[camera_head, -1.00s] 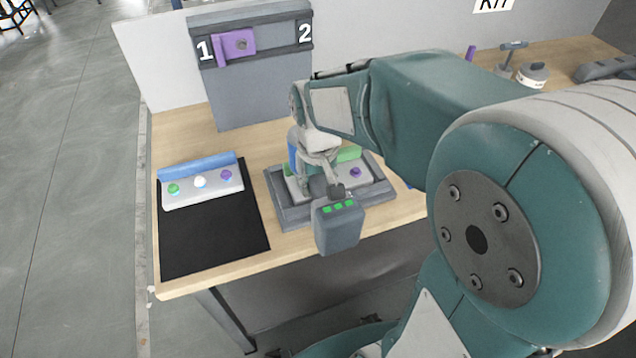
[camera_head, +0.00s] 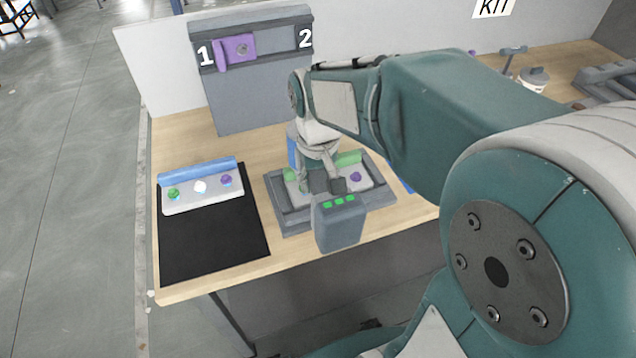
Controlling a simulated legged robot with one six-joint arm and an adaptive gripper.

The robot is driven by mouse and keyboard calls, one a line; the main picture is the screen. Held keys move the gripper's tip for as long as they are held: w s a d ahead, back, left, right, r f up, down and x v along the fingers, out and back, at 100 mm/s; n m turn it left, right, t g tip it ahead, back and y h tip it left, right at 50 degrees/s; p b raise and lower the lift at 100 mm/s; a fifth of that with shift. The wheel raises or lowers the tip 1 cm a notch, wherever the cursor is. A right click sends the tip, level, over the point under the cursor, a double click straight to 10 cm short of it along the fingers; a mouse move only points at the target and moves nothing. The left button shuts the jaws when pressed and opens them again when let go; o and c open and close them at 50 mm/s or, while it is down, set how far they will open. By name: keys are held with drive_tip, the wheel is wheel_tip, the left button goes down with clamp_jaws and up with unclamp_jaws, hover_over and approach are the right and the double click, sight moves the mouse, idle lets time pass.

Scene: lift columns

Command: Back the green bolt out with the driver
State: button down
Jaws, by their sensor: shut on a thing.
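My gripper (camera_head: 320,182) is shut on the driver, over the grey fixture. The driver (camera_head: 339,228) has a dark grey block end with several green marks, which hangs over the fixture's front edge. The fixture (camera_head: 290,222) is a grey tray on the table. In it lies a light plate with a green bar (camera_head: 348,159) at the back and a purple bolt (camera_head: 356,177) at its right. My gripper and the driver cover the plate's middle, so the driver's tip is hidden. A green bolt (camera_head: 174,194) shows on another plate at the left; I cannot make out one under the driver.
The left plate (camera_head: 205,203) has a blue bar, plus white and purple bolts, on a black mat (camera_head: 210,245). Behind stands a grey panel (camera_head: 255,95) marked 1 and 2, with a purple-handled piece (camera_head: 237,50) by the 1. Bare wood lies between.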

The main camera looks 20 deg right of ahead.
drive_tip(key=shift+r, duration=1.25)
drive_tip(key=shift+r, duration=0.1)
drive_tip(key=shift+r, duration=1.95)
